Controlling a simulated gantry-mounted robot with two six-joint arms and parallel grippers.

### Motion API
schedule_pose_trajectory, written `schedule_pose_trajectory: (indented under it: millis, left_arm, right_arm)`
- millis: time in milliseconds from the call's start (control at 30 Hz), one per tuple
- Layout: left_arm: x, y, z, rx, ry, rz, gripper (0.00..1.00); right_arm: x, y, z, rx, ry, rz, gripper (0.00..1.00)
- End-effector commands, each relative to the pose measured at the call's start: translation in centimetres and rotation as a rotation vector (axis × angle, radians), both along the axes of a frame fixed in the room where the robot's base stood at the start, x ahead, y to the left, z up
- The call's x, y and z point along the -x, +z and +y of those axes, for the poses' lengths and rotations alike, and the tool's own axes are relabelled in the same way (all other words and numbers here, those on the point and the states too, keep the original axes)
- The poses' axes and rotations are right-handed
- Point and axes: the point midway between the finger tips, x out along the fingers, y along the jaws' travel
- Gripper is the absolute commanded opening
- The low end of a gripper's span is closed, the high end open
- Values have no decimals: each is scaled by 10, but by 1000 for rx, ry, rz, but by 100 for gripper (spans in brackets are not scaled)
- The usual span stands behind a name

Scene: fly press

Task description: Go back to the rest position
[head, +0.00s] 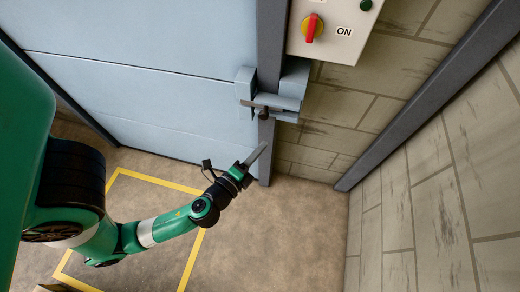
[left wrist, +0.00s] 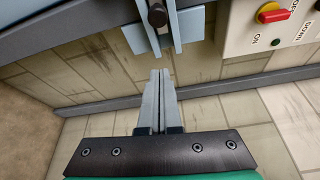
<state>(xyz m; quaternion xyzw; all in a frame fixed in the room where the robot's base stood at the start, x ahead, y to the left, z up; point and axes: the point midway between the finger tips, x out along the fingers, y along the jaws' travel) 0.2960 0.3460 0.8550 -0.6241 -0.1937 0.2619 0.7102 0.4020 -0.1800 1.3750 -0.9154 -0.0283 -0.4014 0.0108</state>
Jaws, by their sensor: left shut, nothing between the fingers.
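My left gripper (head: 257,154) is shut and empty, held in the air in front of the lower part of the door post. In the left wrist view its two grey fingers (left wrist: 159,90) lie together with nothing between them. The gripper is apart from the latch (head: 270,95), which sits above it on the edge of the pale blue door (head: 150,70). The latch also shows at the top of the left wrist view (left wrist: 150,28). My right gripper is in neither view.
A control box (head: 330,45) with a red switch (head: 312,28) on a yellow plate, and a green button, is on the block wall right of the door. Yellow lines (head: 155,182) mark the floor. A dark beam (head: 430,90) runs along the wall. The floor at centre right is clear.

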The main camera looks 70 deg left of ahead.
Motion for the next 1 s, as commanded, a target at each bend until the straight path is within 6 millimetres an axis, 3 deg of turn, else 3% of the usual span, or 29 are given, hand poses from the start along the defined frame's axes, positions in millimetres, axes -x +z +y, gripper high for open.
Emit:
schedule_pose_trajectory:
  millis: [567,667,767,833,967,1000]
  left_arm:
    - [1,0,-1,0,1,0,0]
    - [-2,8,-2,0,-4,-9,0]
    - [-24,38,-3,-5,-14,-81,0]
    - [-48,78,-5,-10,-22,-176,0]
    - [-96,181,-14,55,-66,-434,0]
    - [-109,215,-18,101,-89,-522,0]
  right_arm:
    - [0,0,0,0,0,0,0]
    - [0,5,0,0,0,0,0]
    - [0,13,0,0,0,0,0]
    - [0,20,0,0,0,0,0]
    - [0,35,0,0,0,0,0]
    - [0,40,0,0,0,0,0]
